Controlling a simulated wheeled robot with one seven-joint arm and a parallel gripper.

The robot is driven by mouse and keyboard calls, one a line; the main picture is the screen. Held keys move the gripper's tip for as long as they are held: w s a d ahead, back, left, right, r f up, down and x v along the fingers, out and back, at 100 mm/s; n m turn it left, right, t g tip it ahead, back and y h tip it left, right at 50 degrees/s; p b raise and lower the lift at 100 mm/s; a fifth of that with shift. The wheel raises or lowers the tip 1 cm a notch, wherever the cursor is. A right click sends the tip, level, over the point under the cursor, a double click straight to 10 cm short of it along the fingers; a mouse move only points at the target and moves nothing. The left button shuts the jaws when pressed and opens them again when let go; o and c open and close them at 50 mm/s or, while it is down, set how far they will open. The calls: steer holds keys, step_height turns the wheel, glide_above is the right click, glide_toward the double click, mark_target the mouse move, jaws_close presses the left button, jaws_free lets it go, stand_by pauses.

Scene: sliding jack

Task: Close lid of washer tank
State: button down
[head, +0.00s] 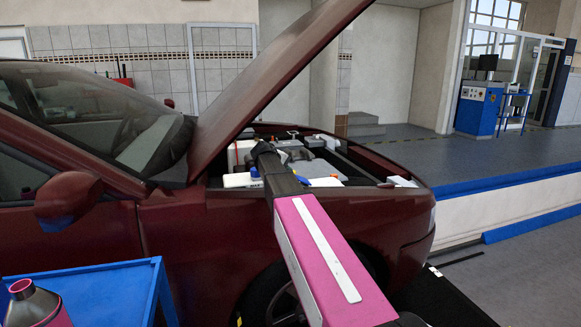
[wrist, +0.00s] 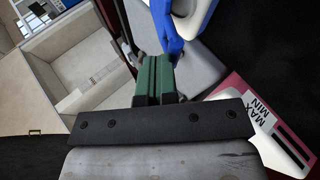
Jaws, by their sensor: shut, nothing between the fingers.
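The white washer tank (head: 240,180) sits at the near side of the engine bay in the head view, with a small blue lid (head: 254,172) on it. In the wrist view a blue lid (wrist: 166,28) lies beside a white neck (wrist: 192,18); I cannot tell how far the lid is tilted. My gripper (head: 264,150) is over the engine bay, at the end of my arm. Its green fingers (wrist: 154,66) are together and empty in the wrist view. The blue lid is just beyond and right of the fingertips; I cannot tell if they touch.
The raised hood (head: 275,70) slopes above my arm. The car's fender (head: 180,235) lies below it. A white part marked MAX MIN (wrist: 270,130) is at right in the wrist view, and a pale box (wrist: 60,70) at left. A blue cart (head: 100,290) stands in front.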

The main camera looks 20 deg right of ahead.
steer(key=shift+a+f, duration=0.3)
steer(key=shift+f, duration=0.35)
steer(key=shift+a+f, duration=0.35)
steer(key=shift+f, duration=0.35)
steer(key=shift+a+f, duration=0.3)
steer(key=shift+f, duration=0.35)
steer(key=shift+d+f, duration=0.1)
